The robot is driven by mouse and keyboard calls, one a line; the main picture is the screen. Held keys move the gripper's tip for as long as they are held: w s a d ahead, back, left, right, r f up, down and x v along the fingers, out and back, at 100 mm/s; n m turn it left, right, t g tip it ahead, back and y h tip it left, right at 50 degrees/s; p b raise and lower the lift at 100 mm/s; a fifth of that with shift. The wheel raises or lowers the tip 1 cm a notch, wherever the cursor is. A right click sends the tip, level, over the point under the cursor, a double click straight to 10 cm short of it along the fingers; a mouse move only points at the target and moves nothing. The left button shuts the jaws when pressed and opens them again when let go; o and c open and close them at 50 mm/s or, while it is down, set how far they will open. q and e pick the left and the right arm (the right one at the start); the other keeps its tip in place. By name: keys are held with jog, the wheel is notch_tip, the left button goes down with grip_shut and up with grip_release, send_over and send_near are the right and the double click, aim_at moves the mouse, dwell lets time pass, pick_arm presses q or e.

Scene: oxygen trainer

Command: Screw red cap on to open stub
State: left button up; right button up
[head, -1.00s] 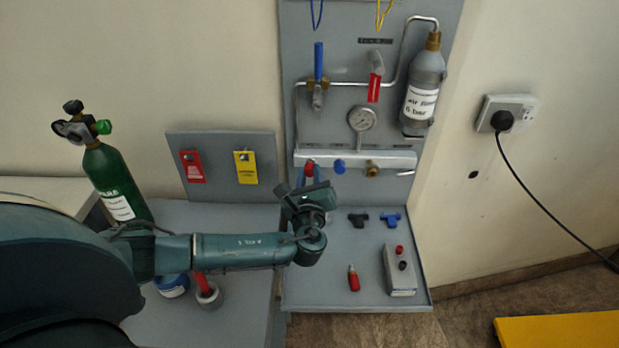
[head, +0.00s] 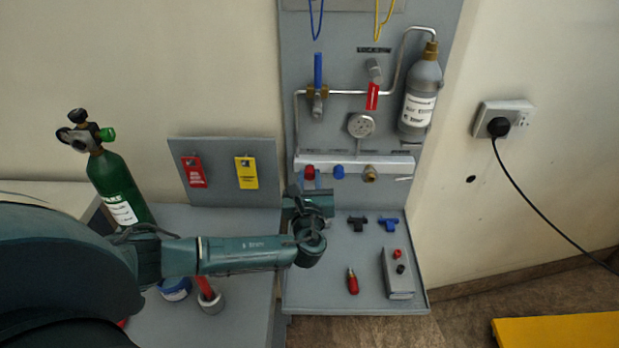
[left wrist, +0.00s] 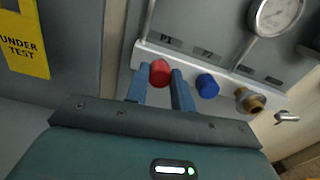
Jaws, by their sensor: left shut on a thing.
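A white manifold rail (head: 400,165) runs across the grey panel. A red cap (head: 310,170) is at its left end, under the P1 label in the left wrist view (left wrist: 160,72). A blue cap (head: 339,172) is at the middle place, also in the left wrist view (left wrist: 207,86). A bare brass stub (head: 369,173) is at the right, also in the left wrist view (left wrist: 249,99). My left gripper (head: 312,184) is shut on the red cap, one blue finger on each side. Whether the cap's thread is engaged is hidden. My right gripper is out of view.
On the lower shelf (head: 330,285) are a black fitting (head: 357,223), a blue fitting (head: 389,224), a red-handled tool (head: 352,282) and a grey box (head: 397,282) with red and black knobs. A gauge (head: 360,125) and pipes sit above the rail. A green cylinder (head: 120,185) stands left.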

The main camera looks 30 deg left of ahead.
pick_arm(q)
jog(key=m, duration=0.3)
jog(key=shift+m, duration=0.3)
jog(key=m, duration=0.3)
dwell(0.4)
jog(key=shift+w+m, duration=0.1)
jog(key=shift+m, duration=1.8)
